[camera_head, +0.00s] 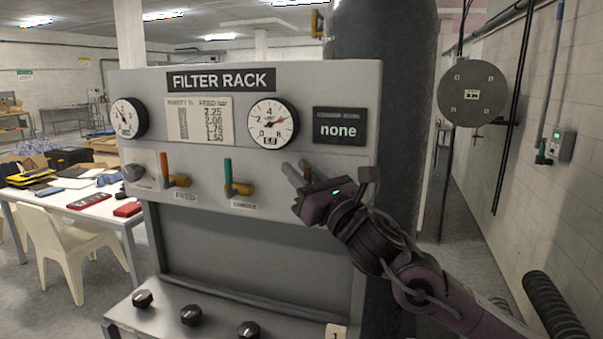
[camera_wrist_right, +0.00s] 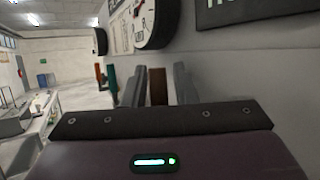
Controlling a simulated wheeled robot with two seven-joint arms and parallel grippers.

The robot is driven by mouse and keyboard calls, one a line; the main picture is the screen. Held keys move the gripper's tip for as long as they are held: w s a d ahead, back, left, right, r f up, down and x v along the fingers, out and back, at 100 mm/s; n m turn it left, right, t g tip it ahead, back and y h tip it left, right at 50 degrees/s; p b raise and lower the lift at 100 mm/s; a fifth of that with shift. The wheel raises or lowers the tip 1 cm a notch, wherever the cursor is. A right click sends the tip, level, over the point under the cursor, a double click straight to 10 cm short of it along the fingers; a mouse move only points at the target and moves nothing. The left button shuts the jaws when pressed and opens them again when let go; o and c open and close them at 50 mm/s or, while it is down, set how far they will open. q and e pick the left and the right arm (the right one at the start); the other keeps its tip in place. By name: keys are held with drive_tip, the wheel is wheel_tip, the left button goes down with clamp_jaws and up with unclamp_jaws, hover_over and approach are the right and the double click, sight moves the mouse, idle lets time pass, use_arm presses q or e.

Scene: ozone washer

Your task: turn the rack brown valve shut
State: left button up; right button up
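The brown valve handle (camera_wrist_right: 158,86) stands upright between the two grey fingers of my right gripper (camera_wrist_right: 159,84) in the right wrist view. A gap shows on each side of the handle, so the fingers are open around it and not clamped. In the head view my right gripper (camera_head: 298,171) is at the right of the filter rack panel (camera_head: 330,85), below the "none" display (camera_head: 338,127). The brown handle (camera_head: 307,173) shows only in part there, and the gripper hides its valve body. My left gripper is not in view.
An orange-handled valve (camera_head: 165,167) and a teal-handled valve (camera_head: 228,177) sit left of my gripper. Two gauges (camera_head: 273,125) are above. Black knobs (camera_head: 191,315) line the lower ledge. A dark tank (camera_head: 385,60) stands behind the rack.

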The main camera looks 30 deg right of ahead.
drive_tip(key=shift+s+f, duration=0.1)
drive_tip(key=shift+s+f+b, duration=0.4)
drive_tip(key=shift+s+b, duration=0.15)
drive_tip(key=shift+b, duration=0.15)
drive_tip(key=b+v, duration=0.3)
drive_tip(key=v, duration=0.3)
drive_tip(key=shift+s+r+b, duration=0.15)
drive_tip(key=shift+s+b, duration=0.05)
drive_tip(key=shift+b, duration=0.2)
drive_tip(key=shift+d, duration=0.1)
